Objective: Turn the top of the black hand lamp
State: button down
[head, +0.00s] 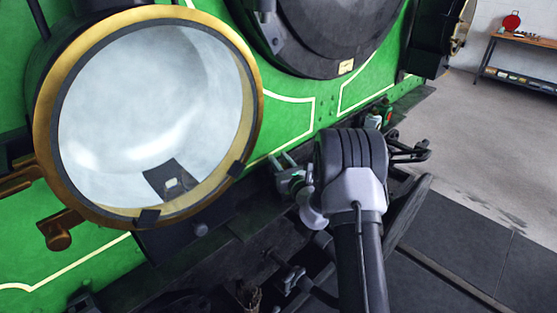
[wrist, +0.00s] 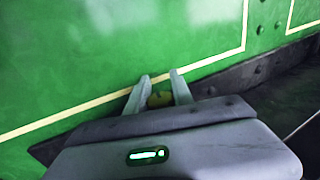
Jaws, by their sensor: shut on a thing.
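My gripper (wrist: 160,86) is shut, with its two pale fingers on either side of a small round brass-coloured piece (wrist: 160,99). In the head view my gripper (head: 283,161) shows small and partly dark, low in front of the green tram front. The black body of the hand lamp cannot be made out in either view. Whether the brass-coloured piece is the lamp's top is not clear, since my gripper's housing covers what lies below it.
A large brass-rimmed headlamp (head: 150,110) stands close on the left. Behind my gripper is the green front plate (wrist: 60,60) with a cream line, above a dark ledge (wrist: 275,85). A bench (head: 515,60) stands far right. The grey floor (head: 480,130) there is clear.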

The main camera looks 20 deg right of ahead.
jog(key=shift+d+m+h, duration=0.1)
jog(key=shift+m+h, duration=0.3)
jog(key=shift+h, duration=0.2)
jog(key=c, duration=1.1)
grip_release()
jog(key=s+a+p, duration=0.1)
jog(key=s, duration=1.6)
jog(key=shift+s+a, duration=0.2)
